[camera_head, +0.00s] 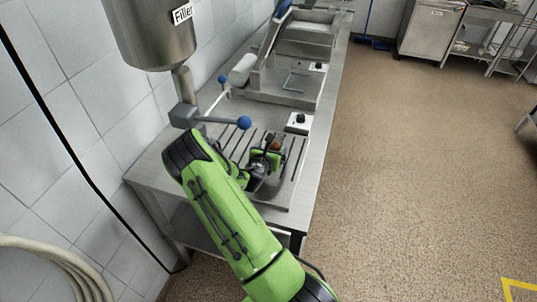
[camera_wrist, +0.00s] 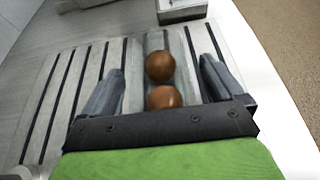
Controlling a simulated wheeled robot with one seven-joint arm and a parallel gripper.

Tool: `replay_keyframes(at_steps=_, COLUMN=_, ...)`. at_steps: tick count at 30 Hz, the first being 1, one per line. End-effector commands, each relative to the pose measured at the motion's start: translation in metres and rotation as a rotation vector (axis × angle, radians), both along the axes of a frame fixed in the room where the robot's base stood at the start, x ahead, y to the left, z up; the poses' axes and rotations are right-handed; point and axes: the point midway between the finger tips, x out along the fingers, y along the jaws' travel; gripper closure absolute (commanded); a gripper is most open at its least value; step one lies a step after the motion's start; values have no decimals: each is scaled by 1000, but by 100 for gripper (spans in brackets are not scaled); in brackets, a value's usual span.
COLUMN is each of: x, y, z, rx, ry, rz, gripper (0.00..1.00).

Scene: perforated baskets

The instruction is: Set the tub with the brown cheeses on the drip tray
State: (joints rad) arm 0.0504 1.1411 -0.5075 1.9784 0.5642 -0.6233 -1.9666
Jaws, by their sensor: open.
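Two brown cheeses (camera_wrist: 160,66) show in the wrist view, one behind the other, in a narrow grey tub (camera_wrist: 184,62). The tub is over the slotted drip tray (camera_wrist: 62,85) and appears to rest on it. My gripper (camera_wrist: 161,72) is open, with one finger on either side of the tub and visible gaps between. The near end of the tub is hidden by my gripper's body. In the head view my gripper (camera_head: 264,160) is low over the drip tray (camera_head: 293,163), and a bit of brown shows beside it.
The filler (camera_head: 150,35) hangs above the left of the steel table (camera_head: 150,172), with a blue-knobbed lever (camera_head: 243,122) near my arm. A small control box (camera_head: 298,122) stands behind the tray. Another machine (camera_head: 275,75) stands farther back. The floor at right is clear.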

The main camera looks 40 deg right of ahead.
Motion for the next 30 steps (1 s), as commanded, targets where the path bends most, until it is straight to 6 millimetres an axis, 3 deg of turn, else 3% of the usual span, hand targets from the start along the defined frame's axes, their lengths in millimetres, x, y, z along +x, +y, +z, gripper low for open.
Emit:
replay_keyframes(at_steps=9, x=-34, y=69, z=31, rx=0, ry=3, rz=7, gripper=6)
replay_keyframes(at_steps=17, x=-48, y=91, z=45, rx=44, ry=-49, rz=-39, gripper=6)
replay_keyframes(at_steps=20, x=-57, y=98, z=58, rx=206, ry=-224, rz=-194, gripper=6)
replay_keyframes(at_steps=23, x=-68, y=118, z=73, rx=454, ry=-452, rz=-412, gripper=6)
replay_keyframes(at_steps=30, x=-96, y=198, z=124, rx=1026, ry=-835, rz=-881, gripper=6)
